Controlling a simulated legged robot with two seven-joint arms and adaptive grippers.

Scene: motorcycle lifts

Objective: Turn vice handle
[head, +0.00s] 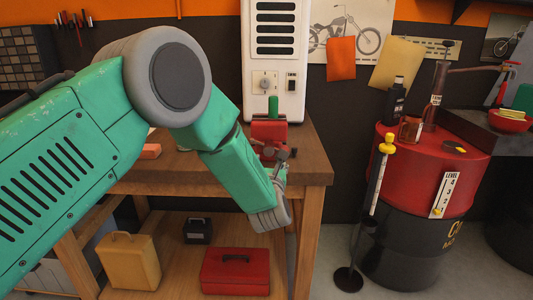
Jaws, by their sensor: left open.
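A red vice (269,131) sits on the right front corner of the wooden workbench, with a green piece (273,106) upright at its top. My left arm comes in from the left and reaches across the bench to its front right corner. My left gripper (283,164) is small in the picture, just below and in front of the vice, and it is open. The vice handle is hard to make out among the grey parts there, and I cannot tell whether the gripper touches it. My right gripper is out of view.
The wooden workbench (313,160) has a lower shelf with a red toolbox (236,272) and a yellow case (128,263). A white heater-like box (277,55) stands behind the vice. A red-topped drum (430,150) and a thin stand (372,205) are at right. Floor between is clear.

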